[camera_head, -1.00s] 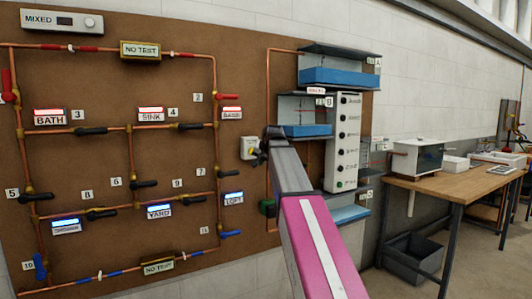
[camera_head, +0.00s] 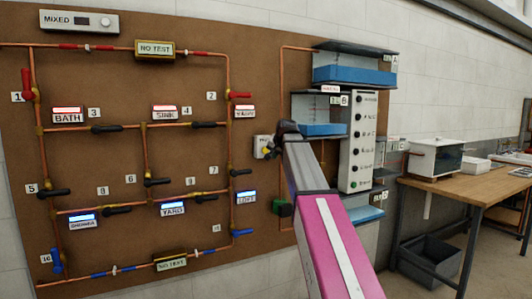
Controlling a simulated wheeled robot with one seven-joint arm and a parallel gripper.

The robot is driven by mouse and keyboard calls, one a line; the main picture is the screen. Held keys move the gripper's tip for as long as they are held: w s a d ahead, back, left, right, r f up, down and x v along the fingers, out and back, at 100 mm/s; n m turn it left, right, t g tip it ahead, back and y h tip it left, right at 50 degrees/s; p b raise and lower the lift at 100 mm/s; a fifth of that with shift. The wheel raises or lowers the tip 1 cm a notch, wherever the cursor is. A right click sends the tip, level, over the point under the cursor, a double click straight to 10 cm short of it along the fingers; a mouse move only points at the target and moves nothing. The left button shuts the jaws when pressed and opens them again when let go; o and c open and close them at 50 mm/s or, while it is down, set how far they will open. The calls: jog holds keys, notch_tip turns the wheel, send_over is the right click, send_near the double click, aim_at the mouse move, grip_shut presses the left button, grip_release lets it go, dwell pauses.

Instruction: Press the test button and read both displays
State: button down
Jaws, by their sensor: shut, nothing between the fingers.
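Two small displays sit on the brown board, and both read "NO TEST". The upper display (camera_head: 155,49) is at the top middle of the pipework, and the lower display (camera_head: 171,264) is on the bottom pipe. A small pale box (camera_head: 262,147) is mounted at the board's right part; it may carry the test button, but its face is partly hidden by my gripper. My gripper (camera_head: 274,152) is shut and empty, with its dark tip in front of the box's right side. I cannot tell whether it touches the box.
A panel reading "MIXED" (camera_head: 79,22) with a round knob is at top left. Copper pipes carry several valve levers and labels such as "BATH" (camera_head: 68,117). Blue-filled tanks (camera_head: 354,75) and a white column panel (camera_head: 357,143) stand right. A wooden bench (camera_head: 475,189) is beyond.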

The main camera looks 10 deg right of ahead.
aim_at(267, 151)
jog(key=w+a, duration=0.2)
jog(key=w, duration=0.4)
jog(key=shift+w, duration=0.15)
dwell(1.9)
jog(key=shift+w+a, duration=0.15)
jog(key=shift+w, duration=0.1)
jog(key=shift+w+a, duration=0.15)
jog(key=shift+w, duration=0.35)
dwell(0.9)
jog(key=shift+s, duration=0.1)
jog(key=shift+s+d, duration=0.3)
jog(key=shift+s, duration=0.5)
jog(key=s, duration=0.1)
jog(key=s+d, duration=0.1)
jog(key=s, duration=0.2)
jog(key=shift+s+d, duration=0.3)
jog(key=shift+s, duration=0.1)
